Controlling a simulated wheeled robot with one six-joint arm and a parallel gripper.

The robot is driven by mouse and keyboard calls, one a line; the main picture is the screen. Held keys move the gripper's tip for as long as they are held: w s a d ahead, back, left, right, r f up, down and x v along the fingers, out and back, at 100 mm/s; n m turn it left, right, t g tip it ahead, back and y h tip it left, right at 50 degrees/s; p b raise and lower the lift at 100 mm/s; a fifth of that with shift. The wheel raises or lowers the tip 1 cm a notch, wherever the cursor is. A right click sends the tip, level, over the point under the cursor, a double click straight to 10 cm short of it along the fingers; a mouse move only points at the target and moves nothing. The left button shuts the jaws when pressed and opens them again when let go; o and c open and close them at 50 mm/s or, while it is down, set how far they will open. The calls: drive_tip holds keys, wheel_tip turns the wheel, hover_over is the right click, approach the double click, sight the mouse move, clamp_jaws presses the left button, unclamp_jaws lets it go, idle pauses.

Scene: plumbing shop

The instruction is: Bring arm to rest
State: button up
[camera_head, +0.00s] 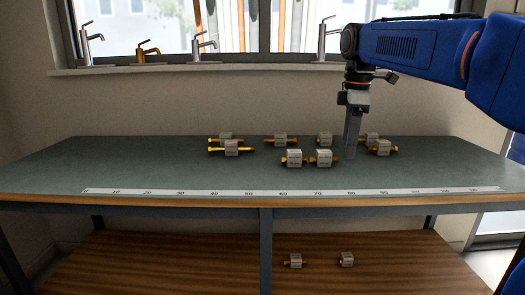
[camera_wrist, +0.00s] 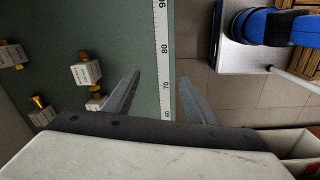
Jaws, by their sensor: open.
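My gripper (camera_head: 352,152) hangs from my blue arm, pointing down over the right half of the green-topped workbench (camera_head: 130,165). In the wrist view my gripper (camera_wrist: 159,76) is open, with its two grey fingers spread and nothing between them. Beyond the fingers the wrist view shows the white ruler strip (camera_wrist: 162,45) along the bench's edge. In the head view the fingers are close to the bench top; I cannot tell the exact gap.
Several tagged brass fittings stand around my gripper, such as one just left (camera_head: 324,157) and one right (camera_head: 382,148). Two more, one of them here (camera_head: 347,260), lie on the lower wooden shelf (camera_head: 180,265). Taps (camera_head: 88,45) stand on the window sill. The bench's left part is clear.

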drive_tip(key=s+d+f+m+t, duration=0.2)
drive_tip(key=s+f+m, duration=0.5)
drive_tip(key=s+f, duration=0.6)
drive_tip(key=s+d+f+m+t, duration=0.2)
drive_tip(key=s+f+m, duration=0.6)
drive_tip(key=s+f, duration=0.4)
drive_tip(key=s+d, duration=0.1)
drive_tip(key=s, duration=0.3)
drive_tip(key=shift+d+f+m, duration=0.3)
drive_tip(key=shift+f, duration=0.05)
